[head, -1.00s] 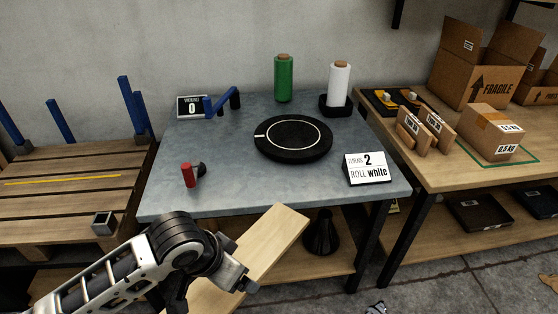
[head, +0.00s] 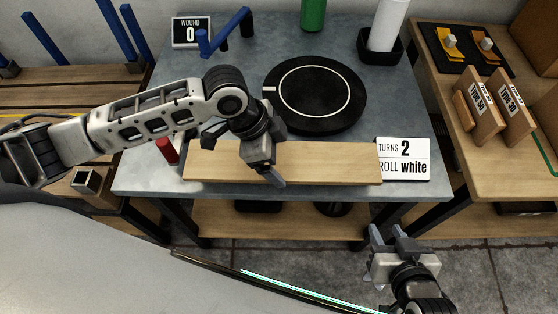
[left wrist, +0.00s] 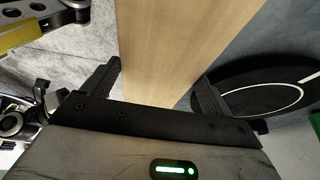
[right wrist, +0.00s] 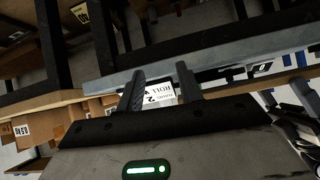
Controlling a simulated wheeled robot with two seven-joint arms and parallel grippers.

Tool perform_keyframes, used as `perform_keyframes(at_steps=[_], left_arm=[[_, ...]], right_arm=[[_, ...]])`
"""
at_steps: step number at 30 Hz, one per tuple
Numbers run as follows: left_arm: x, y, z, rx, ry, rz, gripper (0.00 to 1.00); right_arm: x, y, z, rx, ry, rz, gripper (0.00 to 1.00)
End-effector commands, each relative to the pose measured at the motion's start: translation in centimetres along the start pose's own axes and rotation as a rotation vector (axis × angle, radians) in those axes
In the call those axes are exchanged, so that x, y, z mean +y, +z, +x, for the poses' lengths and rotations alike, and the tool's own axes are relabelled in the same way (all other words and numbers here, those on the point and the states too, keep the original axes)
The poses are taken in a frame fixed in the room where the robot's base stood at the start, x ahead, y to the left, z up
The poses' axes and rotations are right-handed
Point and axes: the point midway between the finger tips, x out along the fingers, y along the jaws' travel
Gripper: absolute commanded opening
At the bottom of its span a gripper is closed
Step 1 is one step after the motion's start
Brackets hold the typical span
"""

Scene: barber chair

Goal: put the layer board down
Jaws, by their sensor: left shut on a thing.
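The layer board (head: 325,163), a long pale wooden plank, lies lengthwise across the front part of the grey table in the head view. I cannot tell whether it rests on the table or is just above it. My left gripper (head: 243,156) is shut on the board left of its middle. In the left wrist view the board (left wrist: 180,45) runs between the two fingers (left wrist: 160,82). My right gripper (head: 393,240) is open and empty in front of the table's front edge. Its fingers stand apart in the right wrist view (right wrist: 160,85).
The grey table (head: 155,165) bears a black turntable (head: 345,107) behind the board. A "TURNS 2 ROLL white" card (head: 403,160) is at the board's right end. A red handle (head: 167,150) is near its left end. Green (head: 313,14) and white (head: 387,25) rolls stand at the back.

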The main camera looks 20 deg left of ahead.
Motion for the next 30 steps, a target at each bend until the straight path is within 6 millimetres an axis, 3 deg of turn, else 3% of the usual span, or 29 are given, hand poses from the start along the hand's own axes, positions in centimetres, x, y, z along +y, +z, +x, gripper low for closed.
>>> perform_keyframes(at_steps=[12, 23, 24, 30], left_arm=[[0.0, 1.7, 4.1, 0.001, -0.001, -0.001, 0.56], [-0.1, 1.8, 4.5, 0.002, -0.003, -0.001, 0.56], [0.0, 1.8, 4.5, 0.001, -0.002, 0.000, 0.97], [0.0, 1.8, 4.4, 0.000, -0.002, 0.000, 1.00]], right_arm=[[-0.3, -0.4, 0.2, 0.016, -0.003, 0.019, 0.36], [-0.2, -1.0, 0.2, 0.030, -0.003, 0.019, 0.36], [-0.2, -1.0, 0.2, 0.030, -0.003, 0.019, 0.36], [-0.2, -0.9, 0.2, 0.028, -0.003, 0.018, 0.36]])
